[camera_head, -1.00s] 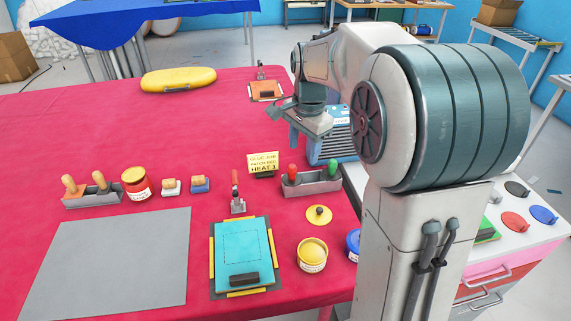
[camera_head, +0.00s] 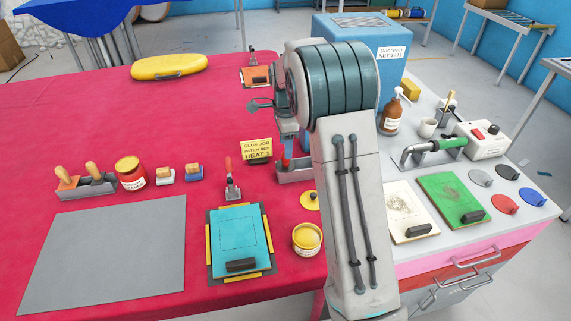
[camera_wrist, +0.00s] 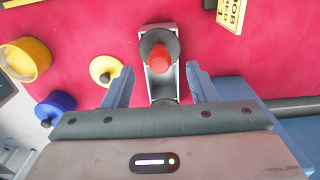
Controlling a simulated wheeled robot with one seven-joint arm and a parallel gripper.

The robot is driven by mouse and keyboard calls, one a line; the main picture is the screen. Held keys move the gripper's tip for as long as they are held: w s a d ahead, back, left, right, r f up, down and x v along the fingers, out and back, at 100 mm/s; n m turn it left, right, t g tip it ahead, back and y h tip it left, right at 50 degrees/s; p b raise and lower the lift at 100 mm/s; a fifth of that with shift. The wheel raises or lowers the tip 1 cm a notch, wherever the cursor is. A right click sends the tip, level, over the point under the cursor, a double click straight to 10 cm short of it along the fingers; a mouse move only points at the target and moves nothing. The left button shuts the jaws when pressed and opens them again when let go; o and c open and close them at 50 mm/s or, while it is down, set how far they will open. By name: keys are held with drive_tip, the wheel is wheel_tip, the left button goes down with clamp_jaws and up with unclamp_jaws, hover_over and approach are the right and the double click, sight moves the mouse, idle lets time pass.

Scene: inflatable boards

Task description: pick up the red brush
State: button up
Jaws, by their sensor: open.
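The red brush (camera_head: 286,161) stands upright in a grey holder (camera_head: 296,174) on the red table; its red handle end shows. In the wrist view its rounded red top (camera_wrist: 161,57) lies ahead of my gripper, roughly centred between the fingers, with the grey holder (camera_wrist: 162,84) around and below it. My gripper (camera_wrist: 161,84) is open and empty, with its fingers apart on either side of the holder's line. In the head view my gripper (camera_head: 284,137) is partly hidden by my arm, just above the brush. The green-handled tool of the holder is hidden.
A yellow sign (camera_head: 256,149) stands just left of the holder.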

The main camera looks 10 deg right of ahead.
sight(286, 164)
drive_tip(key=shift+f+p, duration=0.45)
drive_tip(key=shift+f, duration=2.35)
drive_tip(key=c, duration=1.1)
